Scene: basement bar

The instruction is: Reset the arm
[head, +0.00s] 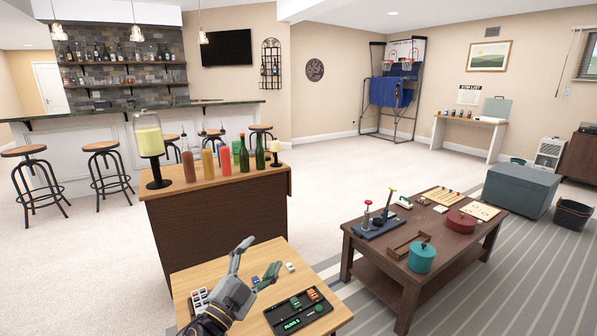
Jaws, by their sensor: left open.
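My left gripper (262,256) is open and empty. It is above the left part of the light wooden table (190,276) at the bottom of the head view. Its fingers point up and to the right, and it hides part of the table top. My right gripper is not in view.
A black tray (272,319) with green and orange pieces lies right of my left gripper. A white keypad-like object (200,296) is left of it. A brown cabinet (218,233) with bottles stands behind, and a dark coffee table (352,244) with games stands right. Carpet between is clear.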

